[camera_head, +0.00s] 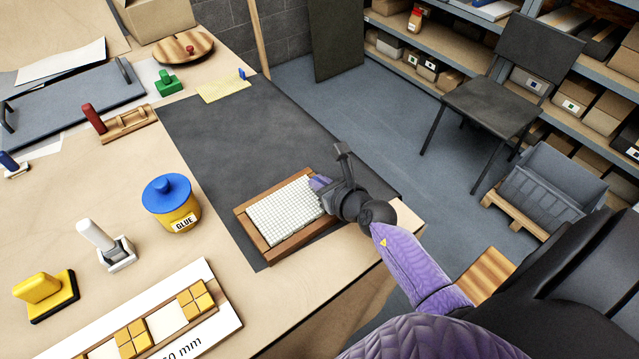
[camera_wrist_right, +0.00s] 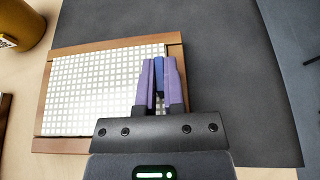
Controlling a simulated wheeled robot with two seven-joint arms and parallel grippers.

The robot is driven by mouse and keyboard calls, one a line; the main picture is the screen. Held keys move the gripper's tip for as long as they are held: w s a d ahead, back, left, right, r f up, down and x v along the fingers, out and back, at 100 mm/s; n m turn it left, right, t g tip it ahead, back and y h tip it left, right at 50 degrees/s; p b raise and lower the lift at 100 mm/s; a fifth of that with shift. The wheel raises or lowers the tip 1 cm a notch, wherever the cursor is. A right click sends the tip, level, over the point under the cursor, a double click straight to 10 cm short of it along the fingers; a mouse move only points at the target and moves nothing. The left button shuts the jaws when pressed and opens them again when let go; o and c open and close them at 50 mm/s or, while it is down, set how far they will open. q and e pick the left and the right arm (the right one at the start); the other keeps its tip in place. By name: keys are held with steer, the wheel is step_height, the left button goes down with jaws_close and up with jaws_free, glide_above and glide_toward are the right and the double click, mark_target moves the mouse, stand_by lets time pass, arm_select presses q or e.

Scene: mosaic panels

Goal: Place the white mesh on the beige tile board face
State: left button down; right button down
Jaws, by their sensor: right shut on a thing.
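The white mesh (camera_head: 285,214) is a gridded sheet lying over the wooden-framed tile board (camera_head: 249,228) near the table's right front edge. Both also show in the wrist view, the mesh (camera_wrist_right: 100,85) inside the board's brown frame (camera_wrist_right: 115,43). The mesh covers most of the board face; whether it rests fully on it I cannot tell. My right gripper (camera_head: 322,184) is at the board's right side. In the wrist view its purple fingers (camera_wrist_right: 159,75) are shut on a blue tab, apparently the mesh's. My left gripper is not in view.
The board lies on a dark mat (camera_head: 240,130) with free room behind it. A yellow mesh (camera_head: 222,89) with a blue tab lies at the mat's far end. A glue pot (camera_head: 172,205), a white-handled tool (camera_head: 105,245) and a yellow stamp (camera_head: 45,293) stand left.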

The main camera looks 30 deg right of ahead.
steer(key=c, duration=0.7)
jaws_free()
steer(key=shift+c, duration=0.2)
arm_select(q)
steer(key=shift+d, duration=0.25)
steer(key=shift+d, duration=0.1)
arm_select(e)
steer(key=shift+s+r, duration=0.2)
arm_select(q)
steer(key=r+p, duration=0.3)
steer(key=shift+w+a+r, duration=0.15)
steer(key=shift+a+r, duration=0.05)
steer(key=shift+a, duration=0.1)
arm_select(e)
steer(key=v, duration=1.1)
steer(key=shift+s, duration=0.3)
